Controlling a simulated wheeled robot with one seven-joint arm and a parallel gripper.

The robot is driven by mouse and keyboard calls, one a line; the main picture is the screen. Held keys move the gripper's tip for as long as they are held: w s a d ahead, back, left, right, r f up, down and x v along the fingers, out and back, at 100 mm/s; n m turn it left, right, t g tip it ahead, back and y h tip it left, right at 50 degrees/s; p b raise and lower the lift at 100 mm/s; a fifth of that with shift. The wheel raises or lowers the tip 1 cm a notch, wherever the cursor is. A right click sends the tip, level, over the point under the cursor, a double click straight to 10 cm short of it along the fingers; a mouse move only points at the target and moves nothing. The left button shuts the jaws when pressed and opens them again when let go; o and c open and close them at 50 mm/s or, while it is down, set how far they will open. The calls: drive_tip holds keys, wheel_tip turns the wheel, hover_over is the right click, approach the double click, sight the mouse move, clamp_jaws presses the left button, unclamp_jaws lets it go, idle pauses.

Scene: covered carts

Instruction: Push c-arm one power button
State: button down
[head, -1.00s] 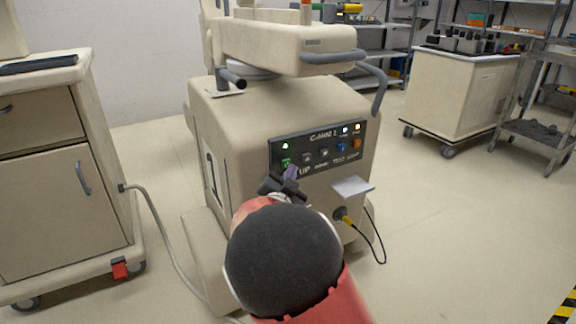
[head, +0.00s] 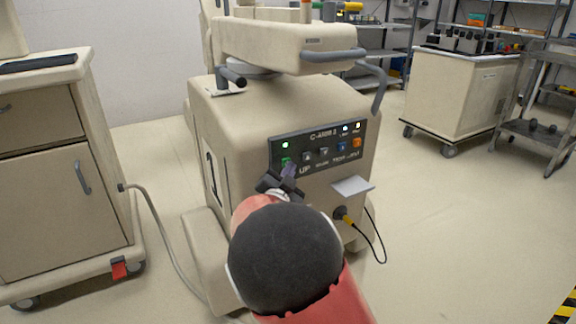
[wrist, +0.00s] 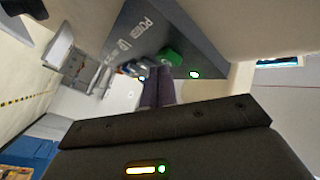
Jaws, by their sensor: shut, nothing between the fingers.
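The beige C-arm unit (head: 240,120) stands in the middle of the head view, with "1" on its side. Its dark control panel (head: 318,146) faces me with a row of buttons and small lit lamps. The green power button (head: 286,162) is at the panel's left end, below a lit green lamp (head: 285,145). It also shows in the wrist view (wrist: 171,57), just beyond the fingertips, near a lit green lamp (wrist: 194,74). My gripper (head: 289,172) is shut and empty, its purple-grey fingertips (wrist: 158,92) close to the green button. I cannot tell whether they touch it.
A beige drawer cabinet (head: 60,180) stands at the left, with a cable (head: 160,240) running across the floor. A small shelf (head: 352,187) and a plugged-in cable (head: 350,222) are below the panel. Another cart (head: 460,95) stands at the back right. Floor is clear at right.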

drive_tip(key=shift+w+a, duration=0.1)
drive_tip(key=shift+w, duration=0.1)
idle(0.5)
drive_tip(key=shift+s, duration=0.15)
drive_tip(key=shift+s+d+b, duration=0.35)
drive_tip(key=shift+s+b, duration=0.05)
drive_tip(key=shift+b, duration=0.05)
drive_tip(key=s+d+b, duration=0.1)
drive_tip(key=s+d, duration=0.2)
drive_tip(key=s, duration=0.2)
drive_tip(key=shift+d+b, duration=0.2)
drive_tip(key=shift+b, duration=0.15)
